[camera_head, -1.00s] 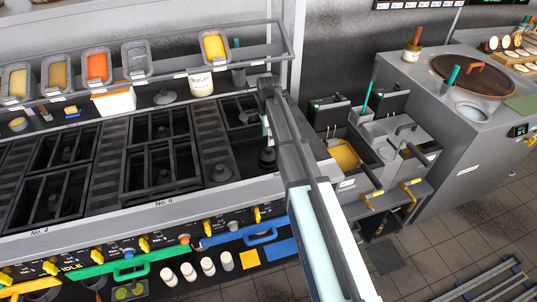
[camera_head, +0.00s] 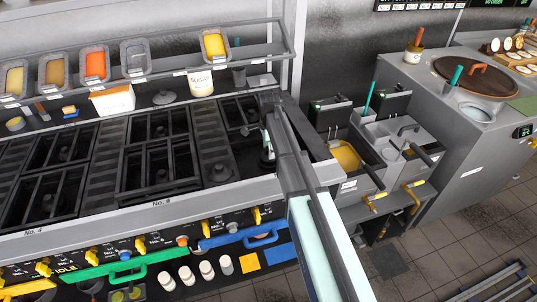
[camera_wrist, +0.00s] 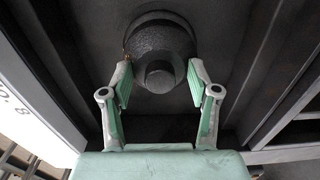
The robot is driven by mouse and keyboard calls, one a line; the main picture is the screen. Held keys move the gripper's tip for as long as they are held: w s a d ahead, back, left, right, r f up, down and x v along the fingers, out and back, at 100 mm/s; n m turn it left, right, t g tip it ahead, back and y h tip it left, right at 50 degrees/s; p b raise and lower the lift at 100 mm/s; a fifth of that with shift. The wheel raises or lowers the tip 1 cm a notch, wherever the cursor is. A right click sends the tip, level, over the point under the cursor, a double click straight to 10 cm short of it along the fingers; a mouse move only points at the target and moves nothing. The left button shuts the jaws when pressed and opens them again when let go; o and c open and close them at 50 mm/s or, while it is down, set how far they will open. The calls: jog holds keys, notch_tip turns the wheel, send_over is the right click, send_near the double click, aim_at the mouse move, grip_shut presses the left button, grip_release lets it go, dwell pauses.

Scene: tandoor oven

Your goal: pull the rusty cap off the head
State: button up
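In the wrist view a dark, rough round cap (camera_wrist: 160,42) with a short round stub (camera_wrist: 160,75) facing me sits on a dark burner well. A little brown shows at its left edge. The head beneath is mostly hidden by the cap. My gripper (camera_wrist: 161,76) is open, its two green-padded fingers either side of the stub. A gap shows between each finger and the stub; whether the tips touch the wider cap I cannot tell. In the head view my gripper (camera_head: 267,140) is low over the right end of the range, partly hidden by my arm.
Black grates (camera_head: 155,155) cover the range to the left. A shelf with tubs (camera_head: 135,58) runs behind. A fryer station (camera_head: 345,155) stands just right of my arm. Knobs and a blue handle (camera_head: 240,240) line the front.

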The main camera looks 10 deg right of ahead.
jog(key=c, duration=0.9)
jog(key=shift+s, duration=0.1)
jog(key=shift+r, duration=0.3)
grip_shut()
jog(key=shift+r+p, duration=0.15)
jog(key=shift+p, duration=0.2)
jog(key=shift+r, duration=0.1)
jog(key=shift+r, duration=0.45)
jog(key=shift+r+p, duration=0.1)
jog(key=shift+p, duration=0.2)
jog(key=shift+r+p, duration=1.5)
jog(key=shift+r, duration=1.3)
